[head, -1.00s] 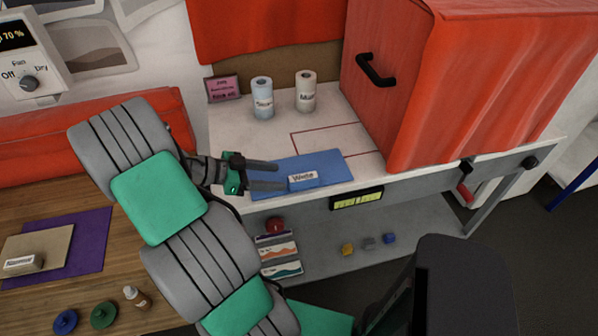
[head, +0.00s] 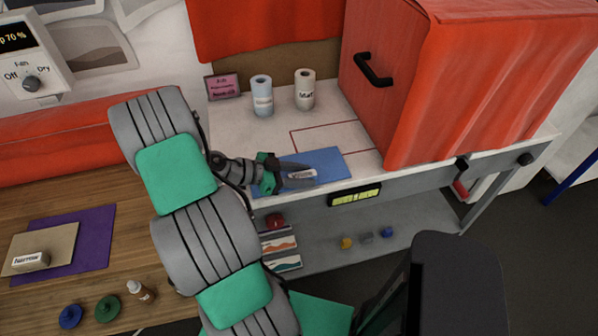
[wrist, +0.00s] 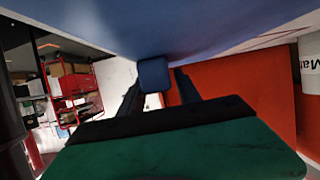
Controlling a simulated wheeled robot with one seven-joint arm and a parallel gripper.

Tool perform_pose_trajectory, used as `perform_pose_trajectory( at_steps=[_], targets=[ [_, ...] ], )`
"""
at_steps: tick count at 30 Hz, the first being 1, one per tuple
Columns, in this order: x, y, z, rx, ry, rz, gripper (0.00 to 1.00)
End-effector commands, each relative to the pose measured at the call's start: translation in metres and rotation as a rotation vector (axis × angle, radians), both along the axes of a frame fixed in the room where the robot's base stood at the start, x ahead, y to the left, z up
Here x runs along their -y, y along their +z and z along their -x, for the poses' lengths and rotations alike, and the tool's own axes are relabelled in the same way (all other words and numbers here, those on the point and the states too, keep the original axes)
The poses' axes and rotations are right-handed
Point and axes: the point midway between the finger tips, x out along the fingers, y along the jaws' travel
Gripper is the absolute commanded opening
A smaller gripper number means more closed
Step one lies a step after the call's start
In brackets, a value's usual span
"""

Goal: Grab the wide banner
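The wide banner is a blue sheet (head: 335,164) lying flat on the white bench top, with a small blue block on it. The block bears a white label (head: 301,174), too small to read clearly now. My gripper (head: 300,174) is low over the sheet, its two dark fingers on either side of the block. In the wrist view the blue block (wrist: 153,74) sits between the finger ends, with a narrow gap showing at the right finger. The fingers hide part of the block in the head view.
A blue roll (head: 262,95) and a white roll (head: 304,90) stand behind the sheet, beside a pink sign (head: 222,87). A red cabinet (head: 385,85) with a black handle rises at right. A tan sheet (head: 40,248) lies on the wooden table at left.

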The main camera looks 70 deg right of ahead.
Motion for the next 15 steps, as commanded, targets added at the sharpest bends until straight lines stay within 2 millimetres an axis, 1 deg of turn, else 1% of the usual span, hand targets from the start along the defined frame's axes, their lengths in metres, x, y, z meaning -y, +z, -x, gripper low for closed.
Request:
perform_pose_trajectory(
  at_steps=[1,2,13,14,15],
  targets=[
    [0.0,0.0002,-0.0002,0.0,0.0,0.0,0.35],
    [0.0,0.0002,-0.0002,0.0,0.0,0.0,0.32],
    [-0.0001,0.0002,-0.0002,0.0,0.0,0.0,0.02],
    [0.0,0.0002,-0.0003,0.0,0.0,0.0,0.0],
    [0.0,0.0002,-0.0003,0.0,0.0,0.0,0.0]
  ],
)
